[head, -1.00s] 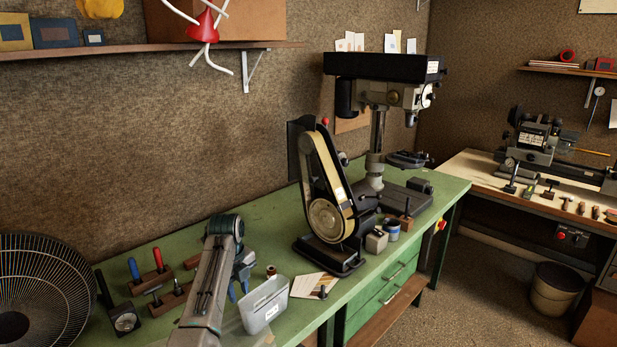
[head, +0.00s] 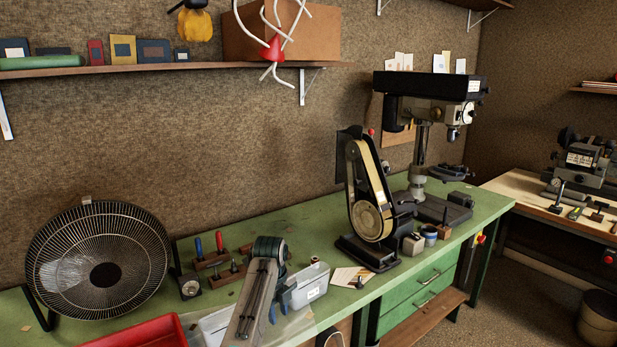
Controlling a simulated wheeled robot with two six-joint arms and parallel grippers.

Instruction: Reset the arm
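My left arm comes in from the bottom of the head view, over the green bench (head: 300,232). My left gripper (head: 278,306) hangs from its wrist with blue fingers pointing down. The fingers look apart, with nothing seen between them. The gripper is beside a clear plastic bin (head: 312,287) with a white label; I cannot tell whether they touch. My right arm and gripper are not in view.
A black wire fan (head: 100,262) stands at left, with a red tray (head: 140,335) in front. Tool blocks (head: 212,262) sit behind my arm. A belt sander (head: 368,205) and drill press (head: 421,150) stand at right. A shelf (head: 200,67) runs above.

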